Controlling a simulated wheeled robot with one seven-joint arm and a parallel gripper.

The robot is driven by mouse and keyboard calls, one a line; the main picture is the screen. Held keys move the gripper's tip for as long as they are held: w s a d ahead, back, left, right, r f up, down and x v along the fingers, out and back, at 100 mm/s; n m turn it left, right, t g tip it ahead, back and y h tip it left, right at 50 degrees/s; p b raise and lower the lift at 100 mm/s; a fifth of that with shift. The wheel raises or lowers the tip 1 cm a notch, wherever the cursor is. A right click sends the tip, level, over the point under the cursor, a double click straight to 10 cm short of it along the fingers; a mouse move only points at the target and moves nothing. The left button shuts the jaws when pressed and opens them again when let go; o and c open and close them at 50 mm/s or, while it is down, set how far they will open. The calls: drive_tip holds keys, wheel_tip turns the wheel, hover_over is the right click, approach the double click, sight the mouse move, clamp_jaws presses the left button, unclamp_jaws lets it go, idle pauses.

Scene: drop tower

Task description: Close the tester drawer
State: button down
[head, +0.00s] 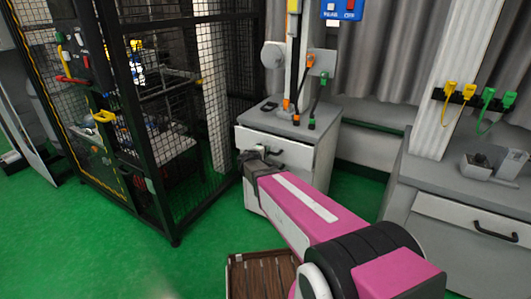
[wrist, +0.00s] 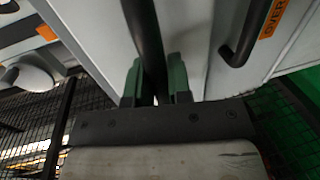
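The tester drawer (head: 292,157) is the pale upper front of the white cabinet under the tester column. I cannot tell clearly how far it stands out from the cabinet. Its dark handle (head: 275,152) shows beside my gripper (head: 251,157), which hides the handle's left part. In the wrist view the black handle bar (wrist: 143,30) runs between the two green fingers of my gripper (wrist: 157,85). The fingers sit close on both sides of the bar and look shut on it. A second black handle (wrist: 238,42), with an orange label beside it, is to the right.
A black mesh cage (head: 150,100) stands close on the left of the cabinet. A grey bench with a drawer (head: 470,220) stands on the right. A wooden slatted crate (head: 262,275) is on the green floor near my arm. The floor at lower left is clear.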

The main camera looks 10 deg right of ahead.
drive_tip(key=x, duration=0.3)
drive_tip(key=shift+w+d+r, duration=0.3)
drive_tip(key=shift+w, duration=0.1)
drive_tip(key=c, duration=1.1)
unclamp_jaws()
drive_tip(key=shift+d, duration=0.1)
drive_tip(key=shift+o, duration=0.2)
drive_tip(key=v, duration=1)
drive_tip(key=shift+s+a, duration=0.25)
drive_tip(key=shift+s, duration=0.05)
drive_tip(key=shift+r, duration=0.1)
